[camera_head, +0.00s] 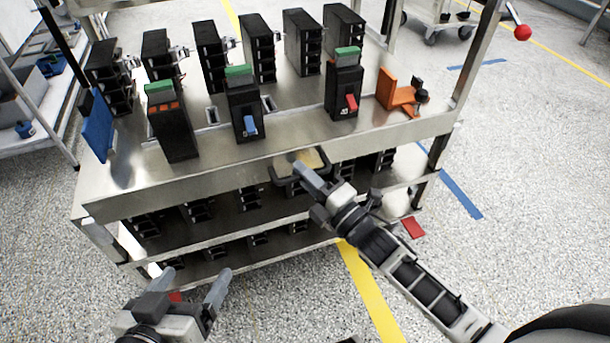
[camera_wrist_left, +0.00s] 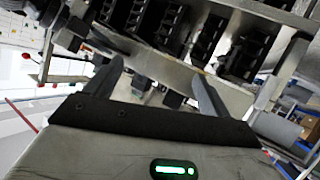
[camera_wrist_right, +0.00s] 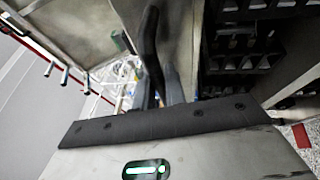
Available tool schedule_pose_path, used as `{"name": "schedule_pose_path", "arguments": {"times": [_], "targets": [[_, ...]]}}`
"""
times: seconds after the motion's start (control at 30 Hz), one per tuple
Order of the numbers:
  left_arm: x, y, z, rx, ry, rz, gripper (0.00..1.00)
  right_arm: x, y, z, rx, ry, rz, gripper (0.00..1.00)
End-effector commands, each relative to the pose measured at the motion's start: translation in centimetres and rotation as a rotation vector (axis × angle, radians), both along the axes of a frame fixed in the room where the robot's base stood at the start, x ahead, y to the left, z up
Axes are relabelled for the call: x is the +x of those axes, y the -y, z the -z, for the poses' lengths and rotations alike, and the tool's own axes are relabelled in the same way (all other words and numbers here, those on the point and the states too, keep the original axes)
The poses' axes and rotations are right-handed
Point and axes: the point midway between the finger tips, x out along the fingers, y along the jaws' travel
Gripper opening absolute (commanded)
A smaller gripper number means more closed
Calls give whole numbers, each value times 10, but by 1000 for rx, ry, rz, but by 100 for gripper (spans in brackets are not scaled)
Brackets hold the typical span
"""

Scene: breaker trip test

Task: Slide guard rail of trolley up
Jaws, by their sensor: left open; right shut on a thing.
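The trolley (camera_head: 330,110) is a steel cart with several shelves. A metal rail (camera_head: 190,184) runs along the front edge of its top shelf; I take this as the guard rail. A dark handle-like loop (camera_head: 284,181) is at the middle of that rail. My right gripper (camera_head: 303,171) is shut on this dark handle, and its fingers partly hide it. In the right wrist view a dark curved bar (camera_wrist_right: 150,40) runs between the fingers. My left gripper (camera_head: 192,281) is open and empty, low in front of the trolley and apart from it.
Several black breakers stand on the top shelf; three at the front have green tops, one with a blue lever (camera_head: 250,125), one with a red lever (camera_head: 351,102). An orange bracket (camera_head: 399,94) is at the right. More breakers fill the lower shelves. Floor to the right is free.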

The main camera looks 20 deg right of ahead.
Motion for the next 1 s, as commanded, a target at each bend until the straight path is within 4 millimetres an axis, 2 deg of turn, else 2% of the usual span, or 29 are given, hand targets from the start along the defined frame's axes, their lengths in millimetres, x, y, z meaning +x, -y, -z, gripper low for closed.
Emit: {"name": "schedule_pose_path", "arguments": {"times": [0.03, 0.1, 0.23, 0.47, 0.5, 0.53, 0.87, 1.0], "targets": [[1, -2, -2, 12, -28, -4, 82, 0, 0, -11, 0, -3, 1, 0], [0, -4, 4, 24, -55, -7, 82, -1, 0, -14, 0, -4, 1, 0], [0, -5, 10, 32, -74, -7, 82, 0, 0, -15, 0, -2, 1, 0], [0, -5, 11, 31, -72, -7, 82, 0, 0, -16, 2, 5, 0, 0], [0, -5, 11, 31, -72, -7, 82, 0, 0, -16, 2, 5, 0, 24], [0, -5, 11, 31, -72, -7, 82, 0, 0, -16, 2, 5, 0, 32], [0, -5, 10, 31, -72, -7, 82, -2, 1, -13, 0, -3, 1, 34], [-1, -5, 8, 33, -75, -7, 82, -14, 7, -10, -1, -7, 1, 34]]}}
